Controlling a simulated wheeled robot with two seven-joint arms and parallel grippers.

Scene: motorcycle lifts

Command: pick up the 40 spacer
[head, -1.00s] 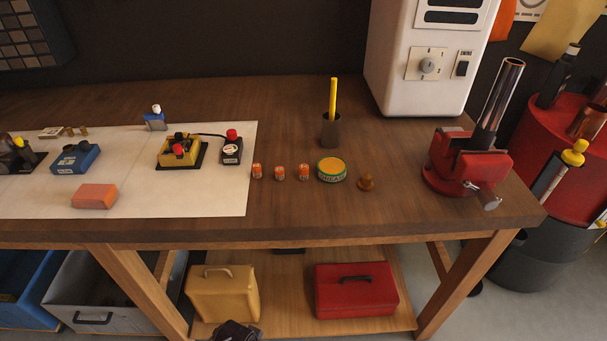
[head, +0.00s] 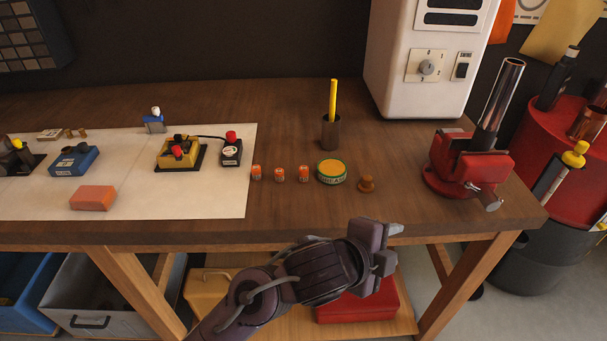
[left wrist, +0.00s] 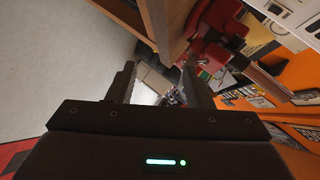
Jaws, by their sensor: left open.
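Three small orange spacers stand in a row on the wooden bench: a left one (head: 256,172), a middle one (head: 279,174) and a right one (head: 303,173). Their labels are too small to read, so I cannot tell which is the 40. My left gripper (head: 390,246) is in front of the bench's front edge, to the right of and nearer than the spacers. It is open and empty. In the left wrist view its two fingers (left wrist: 160,88) stand apart, and no spacer shows there. My right gripper is not in view.
Right of the spacers are a green-and-yellow tin (head: 331,172) and a small brown knob-like piece (head: 367,184). A dark cup (head: 331,132) with a yellow stick stands behind. A red vise (head: 470,165) is at right; a white mat (head: 225,200) with devices lies left.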

